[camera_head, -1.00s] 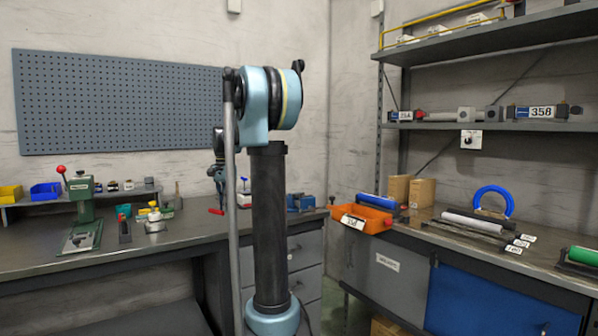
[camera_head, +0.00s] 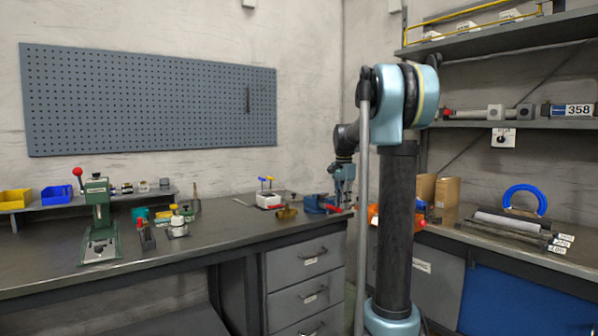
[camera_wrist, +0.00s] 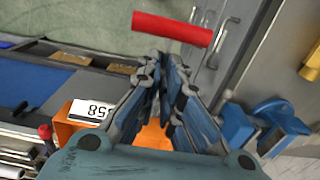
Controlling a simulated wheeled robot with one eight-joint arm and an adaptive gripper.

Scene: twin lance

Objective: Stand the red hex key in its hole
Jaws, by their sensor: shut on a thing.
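The red hex key's thick red handle shows at the fingertips in the wrist view (camera_wrist: 172,28), lying crosswise. Its thin shaft cannot be made out. My gripper (camera_wrist: 168,62) is shut on the red hex key. In the head view my gripper (camera_head: 343,192) is near the right end of the left bench, with the red handle (camera_head: 333,209) below it, close to the blue vise. A small white block (camera_head: 268,201) on the bench, left of my gripper, has a blue-handled and a yellow-handled key standing in it. Its holes are too small to see.
A blue vise (camera_head: 314,204) is beside the gripper, and a brass-coloured part (camera_head: 287,213) lies between it and the white block. An orange bin (camera_head: 404,221) is on the right bench, partly behind my arm. A green press (camera_head: 98,215) stands far left. The bench front is clear.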

